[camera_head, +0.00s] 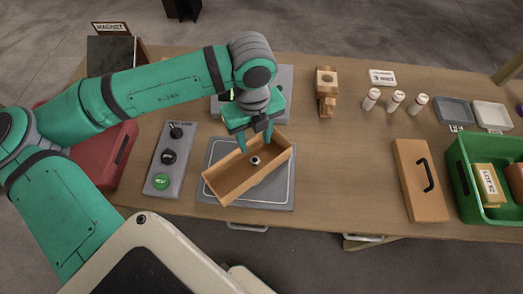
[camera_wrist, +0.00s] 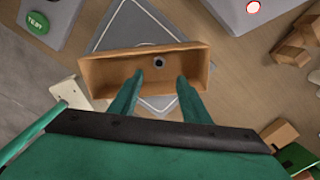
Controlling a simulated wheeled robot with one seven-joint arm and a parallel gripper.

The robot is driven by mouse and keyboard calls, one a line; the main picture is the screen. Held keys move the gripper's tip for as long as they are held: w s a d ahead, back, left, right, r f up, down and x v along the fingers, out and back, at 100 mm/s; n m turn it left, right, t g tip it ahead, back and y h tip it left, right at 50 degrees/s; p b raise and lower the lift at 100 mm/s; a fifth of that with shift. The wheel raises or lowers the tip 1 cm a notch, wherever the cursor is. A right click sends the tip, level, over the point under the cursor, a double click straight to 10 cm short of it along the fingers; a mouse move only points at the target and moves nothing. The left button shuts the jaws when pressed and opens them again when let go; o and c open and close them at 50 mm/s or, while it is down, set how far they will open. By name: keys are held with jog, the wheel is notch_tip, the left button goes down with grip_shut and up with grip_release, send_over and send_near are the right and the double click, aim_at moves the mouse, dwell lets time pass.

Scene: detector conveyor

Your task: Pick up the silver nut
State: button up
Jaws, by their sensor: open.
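The silver nut (camera_head: 255,160) is a small ring with a dark hole. It lies inside an open wooden box (camera_head: 222,190), on the box floor. In the wrist view the nut (camera_wrist: 159,62) sits near the box's far wall, a little beyond the fingertips and between their lines. The wooden box also shows in the wrist view (camera_wrist: 100,75). My gripper (camera_head: 256,142) is open and empty, above the box's back side. In the wrist view my gripper's fingertips (camera_wrist: 160,77) reach over the box, apart from each other. I cannot tell how high they are above the nut.
The box rests at an angle on a grey plate (camera_head: 283,199). A grey control panel (camera_head: 157,182) with knobs and a green button stands left. A wooden lid with a handle (camera_head: 408,198) and a green crate (camera_head: 462,191) are at right. The table between is clear.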

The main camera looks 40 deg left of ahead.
send_over(255, 160)
jog(key=f, duration=0.4)
jog(key=shift+s+a+f, duration=0.1)
jog(key=shift+s+f, duration=0.25)
jog(key=shift+f, duration=0.05)
jog(key=shift+w+f, duration=0.2)
jog(key=shift+f, duration=1.15)
jog(key=shift+w+f, duration=0.15)
jog(key=shift+f, duration=1.15)
jog(key=shift+c, duration=0.6)
grip_shut()
